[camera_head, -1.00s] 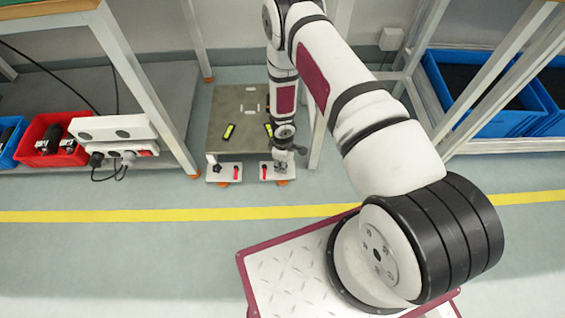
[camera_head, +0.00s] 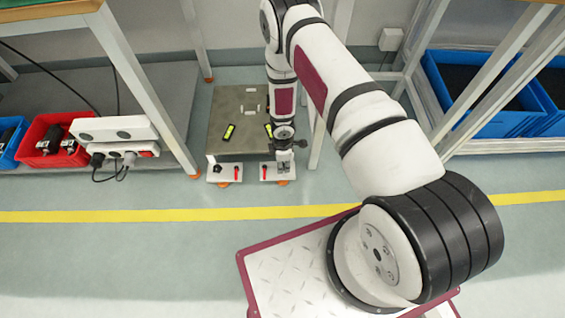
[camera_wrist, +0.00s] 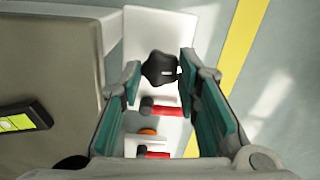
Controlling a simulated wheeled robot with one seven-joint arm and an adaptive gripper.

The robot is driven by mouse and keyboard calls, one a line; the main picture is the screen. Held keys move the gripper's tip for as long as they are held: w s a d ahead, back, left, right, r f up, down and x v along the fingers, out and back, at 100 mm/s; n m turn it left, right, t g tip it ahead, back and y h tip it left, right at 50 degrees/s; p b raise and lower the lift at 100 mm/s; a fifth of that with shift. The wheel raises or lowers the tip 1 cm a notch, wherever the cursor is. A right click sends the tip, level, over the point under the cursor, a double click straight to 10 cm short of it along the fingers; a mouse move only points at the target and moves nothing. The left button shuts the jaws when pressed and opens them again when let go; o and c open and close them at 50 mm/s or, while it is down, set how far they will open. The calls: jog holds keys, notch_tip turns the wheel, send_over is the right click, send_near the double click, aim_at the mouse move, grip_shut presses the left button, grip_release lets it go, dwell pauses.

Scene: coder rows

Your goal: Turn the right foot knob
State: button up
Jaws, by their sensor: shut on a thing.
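The right foot plate (camera_head: 272,179) is a white plate at the front of a low grey cart (camera_head: 238,130). It carries a red lever (camera_head: 264,172). In the wrist view the right foot knob (camera_wrist: 160,68) is a black lobed knob on the white plate. My gripper (camera_wrist: 160,74) has its fingers on both sides of the knob and is shut on it. In the head view my gripper (camera_head: 285,164) hides the knob. Two red levers (camera_wrist: 160,107) (camera_wrist: 156,152) and an orange foot (camera_wrist: 148,132) show beside the knob.
The left foot plate (camera_head: 226,180) has its own black knob (camera_head: 216,168) and red lever (camera_head: 236,172). A table leg (camera_head: 318,135) stands close right of my gripper. A red bin (camera_head: 42,158) is left, blue bins (camera_head: 475,120) right. The floor in front is clear.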

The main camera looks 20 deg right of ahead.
jog(key=o, duration=0.9)
notch_tip(320, 180, up, 12)
dwell(0.6)
